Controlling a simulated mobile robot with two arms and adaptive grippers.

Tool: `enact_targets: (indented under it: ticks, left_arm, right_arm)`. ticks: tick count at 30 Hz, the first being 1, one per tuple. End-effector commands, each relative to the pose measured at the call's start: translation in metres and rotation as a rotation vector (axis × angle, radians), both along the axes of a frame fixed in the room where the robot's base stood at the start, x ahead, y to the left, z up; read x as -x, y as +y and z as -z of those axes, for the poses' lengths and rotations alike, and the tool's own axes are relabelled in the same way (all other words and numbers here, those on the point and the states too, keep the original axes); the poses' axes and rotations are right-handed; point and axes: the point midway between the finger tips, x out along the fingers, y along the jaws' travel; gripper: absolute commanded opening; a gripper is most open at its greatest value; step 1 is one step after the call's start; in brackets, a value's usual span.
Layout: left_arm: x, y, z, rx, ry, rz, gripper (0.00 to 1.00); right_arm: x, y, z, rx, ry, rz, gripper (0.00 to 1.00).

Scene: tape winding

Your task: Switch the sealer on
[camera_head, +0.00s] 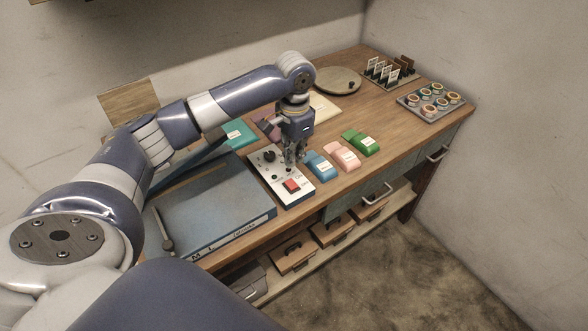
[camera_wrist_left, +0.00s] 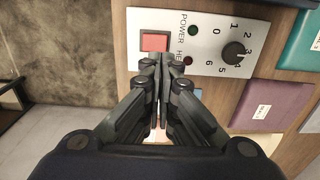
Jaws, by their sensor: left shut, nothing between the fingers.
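The sealer (camera_head: 205,208) is a large blue-grey box on the bench, with a white control panel (camera_head: 267,171) at its right side. The panel carries a red power switch (camera_head: 291,186) and a black knob. In the left wrist view the red switch (camera_wrist_left: 155,41) sits beside a dark green POWER lamp (camera_wrist_left: 193,30), a dark red HEAT lamp (camera_wrist_left: 187,60) and the numbered knob (camera_wrist_left: 235,51). Neither lamp looks lit. My left gripper (camera_head: 291,162) is shut and empty, pointing down over the panel; its fingertips (camera_wrist_left: 166,57) are close beside the switch. Contact cannot be told. My right gripper is out of view.
Blue (camera_head: 319,166), pink (camera_head: 345,157) and green (camera_head: 361,143) labelled blocks stand right of the panel. A round tray (camera_head: 338,80), a card rack (camera_head: 390,72) and a tray of small round pots (camera_head: 432,102) are at the far right. Drawers lie below the bench front.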

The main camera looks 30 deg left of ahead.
Motion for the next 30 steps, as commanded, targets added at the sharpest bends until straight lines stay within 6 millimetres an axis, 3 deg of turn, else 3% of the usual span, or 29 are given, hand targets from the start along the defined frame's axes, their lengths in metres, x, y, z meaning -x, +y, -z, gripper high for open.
enact_targets:
  ticks: [6,12,30]
  left_arm:
    - [0.001,0.0,0.039,-0.001,0.003,0.001,0.0]
    - [0.0,0.0,0.06,0.0,0.001,0.001,0.0]
    - [-0.001,0.003,0.069,0.061,0.031,-0.004,0.0]
  right_arm:
    - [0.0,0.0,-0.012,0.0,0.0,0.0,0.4]
    - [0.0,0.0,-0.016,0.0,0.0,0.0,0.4]
    - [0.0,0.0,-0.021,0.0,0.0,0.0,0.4]
